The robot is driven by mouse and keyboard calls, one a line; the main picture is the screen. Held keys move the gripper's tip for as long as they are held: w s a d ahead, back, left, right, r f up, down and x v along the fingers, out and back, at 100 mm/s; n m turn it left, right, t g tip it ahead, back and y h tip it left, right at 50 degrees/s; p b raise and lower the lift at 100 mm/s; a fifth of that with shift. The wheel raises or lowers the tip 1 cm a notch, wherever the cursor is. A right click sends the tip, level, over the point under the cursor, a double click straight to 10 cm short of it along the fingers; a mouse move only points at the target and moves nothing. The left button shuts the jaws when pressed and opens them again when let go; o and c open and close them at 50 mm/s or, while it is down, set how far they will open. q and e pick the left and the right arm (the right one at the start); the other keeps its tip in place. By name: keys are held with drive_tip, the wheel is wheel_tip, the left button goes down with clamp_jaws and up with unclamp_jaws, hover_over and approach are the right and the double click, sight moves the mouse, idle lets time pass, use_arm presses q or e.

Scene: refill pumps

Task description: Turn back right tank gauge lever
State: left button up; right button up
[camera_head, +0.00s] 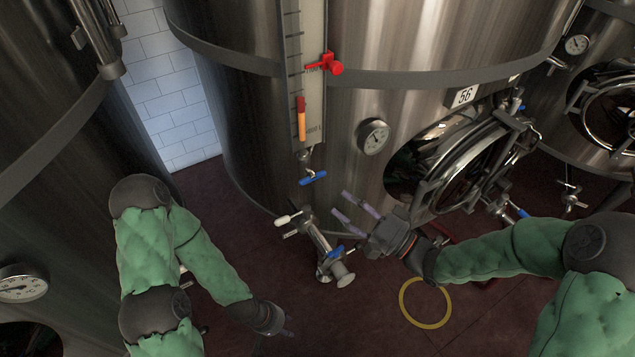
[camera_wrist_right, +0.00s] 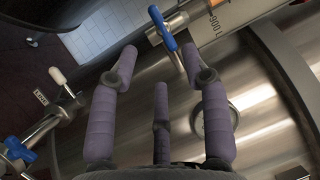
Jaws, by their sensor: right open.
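The blue gauge lever (camera_head: 313,178) sits on the valve at the foot of the tank's level gauge (camera_head: 303,75).
A sampling valve assembly (camera_head: 325,250) with a blue handle stands just below my right gripper. A dial (camera_head: 373,136) and a round manway door (camera_head: 465,165) are on the tank to the right. A yellow ring (camera_head: 425,303) lies on the floor. A red clamp (camera_head: 331,65) is on the gauge.

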sight(313, 178)
drive_tip(key=b+x, duration=0.1)
drive_tip(key=x, duration=0.8)
drive_tip(key=shift+c, duration=0.3)
clamp_jaws()
